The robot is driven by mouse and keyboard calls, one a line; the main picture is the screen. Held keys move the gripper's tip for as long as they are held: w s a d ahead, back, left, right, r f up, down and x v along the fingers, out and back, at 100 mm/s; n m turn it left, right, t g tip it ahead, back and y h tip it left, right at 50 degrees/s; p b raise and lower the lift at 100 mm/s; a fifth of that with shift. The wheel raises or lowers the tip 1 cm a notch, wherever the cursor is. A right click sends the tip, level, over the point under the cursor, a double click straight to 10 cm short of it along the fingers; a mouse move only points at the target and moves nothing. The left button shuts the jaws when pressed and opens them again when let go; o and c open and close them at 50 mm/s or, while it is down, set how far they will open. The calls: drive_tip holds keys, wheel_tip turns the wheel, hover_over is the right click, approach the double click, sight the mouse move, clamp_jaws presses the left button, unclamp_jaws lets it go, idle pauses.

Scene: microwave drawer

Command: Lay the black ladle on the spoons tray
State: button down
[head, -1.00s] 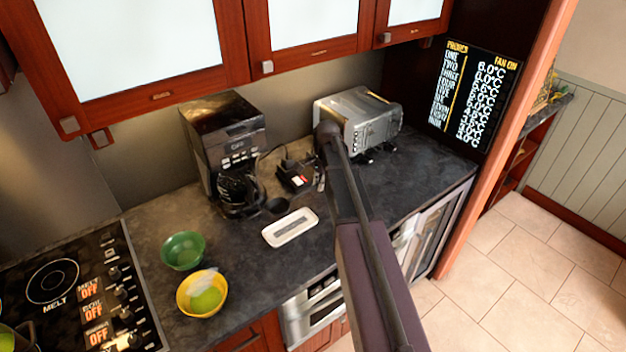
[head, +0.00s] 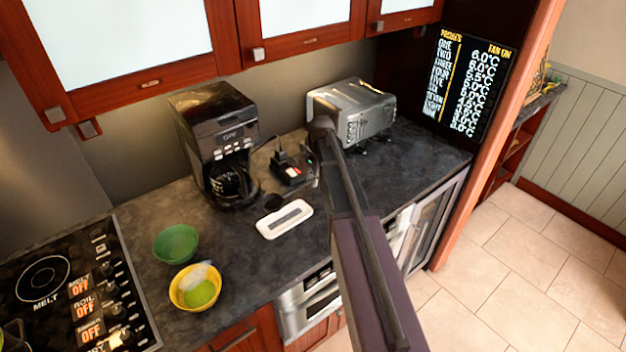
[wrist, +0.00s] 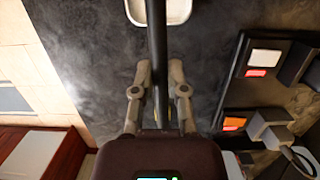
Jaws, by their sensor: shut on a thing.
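The white spoons tray (head: 304,211) lies on the dark counter in the head view. Its near end shows at the top of the wrist view (wrist: 178,17). The black ladle's round bowl (head: 273,200) shows just behind the tray in the head view. In the wrist view the ladle's black handle (wrist: 157,45) runs up from between the fingers and passes in front of the tray. My gripper (wrist: 160,72) is shut on the handle. In the head view my arm mostly hides the gripper. The gap between ladle and tray is hard to judge.
A coffee maker (head: 215,140) and a toaster oven (head: 352,110) stand at the back. A black device with a red label (head: 291,169) sits between them. A green bowl (head: 176,243) and a yellow bowl (head: 196,288) stand left of the tray. Counter right of my arm is clear.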

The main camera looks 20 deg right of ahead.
drive_tip(key=shift+f+b, duration=3)
drive_tip(key=shift+f, duration=0.25)
drive_tip(key=c, duration=0.5)
unclamp_jaws()
drive_tip(key=shift+c, duration=0.2)
drive_tip(key=o, duration=0.5)
drive_tip(key=shift+o, duration=0.2)
drive_tip(key=shift+r, duration=0.15)
